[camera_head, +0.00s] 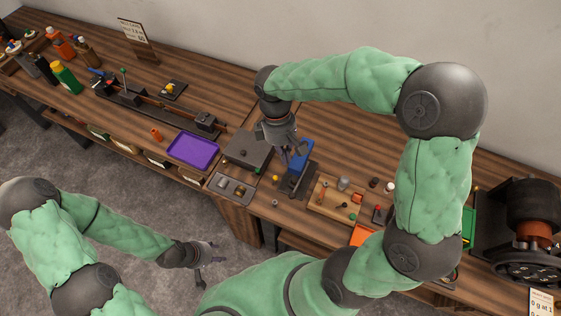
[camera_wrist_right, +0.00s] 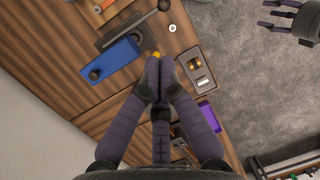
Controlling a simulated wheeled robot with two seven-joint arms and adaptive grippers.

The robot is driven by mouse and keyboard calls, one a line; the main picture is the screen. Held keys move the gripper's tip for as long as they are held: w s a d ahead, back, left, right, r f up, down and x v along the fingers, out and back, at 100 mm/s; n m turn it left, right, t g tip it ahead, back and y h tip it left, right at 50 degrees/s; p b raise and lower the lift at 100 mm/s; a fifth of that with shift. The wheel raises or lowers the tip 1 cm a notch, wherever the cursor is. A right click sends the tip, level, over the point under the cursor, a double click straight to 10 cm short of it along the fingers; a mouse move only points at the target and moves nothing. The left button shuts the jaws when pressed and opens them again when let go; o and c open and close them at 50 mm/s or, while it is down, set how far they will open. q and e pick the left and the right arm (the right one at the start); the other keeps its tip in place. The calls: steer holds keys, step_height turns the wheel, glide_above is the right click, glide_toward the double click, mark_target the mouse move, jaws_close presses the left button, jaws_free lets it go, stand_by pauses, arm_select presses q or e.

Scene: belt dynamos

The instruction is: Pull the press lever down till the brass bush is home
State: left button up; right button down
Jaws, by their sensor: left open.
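The press is a blue block (camera_head: 300,160) on a dark base, left of the wooden parts board. In the right wrist view the blue block (camera_wrist_right: 115,62) has a dark knob on it, and a dark lever with a ball end (camera_wrist_right: 163,5) lies beside it. My right gripper (camera_head: 288,155) hangs at the press's left side; in the right wrist view its fingers (camera_wrist_right: 160,63) come together at the tips with nothing visible between them. A small yellow piece (camera_head: 276,178) lies on the bench; I cannot tell if it is the bush. My left gripper (camera_head: 205,262) is open and empty over the floor.
A grey tray (camera_head: 222,181) with small parts, a dark grey plate (camera_head: 241,154) and a purple tray (camera_head: 193,136) lie left of the press. A wooden board (camera_head: 322,207) with several parts is at its right. A large dark machine (camera_head: 530,215) stands far right.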

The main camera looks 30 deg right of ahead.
mark_target(293, 192)
steer(key=x, duration=0.8)
steer(key=s+x, duration=0.1)
steer(key=x, duration=0.4)
steer(key=shift+d+r, duration=0.1)
steer(key=shift+d, duration=0.05)
arm_select(q)
steer(key=shift+s+r, duration=0.35)
steer(key=shift+s, duration=0.2)
arm_select(e)
steer(key=shift+s, duration=0.15)
arm_select(q)
steer(key=shift+f, duration=0.1)
arm_select(e)
steer(key=shift+f, duration=0.3)
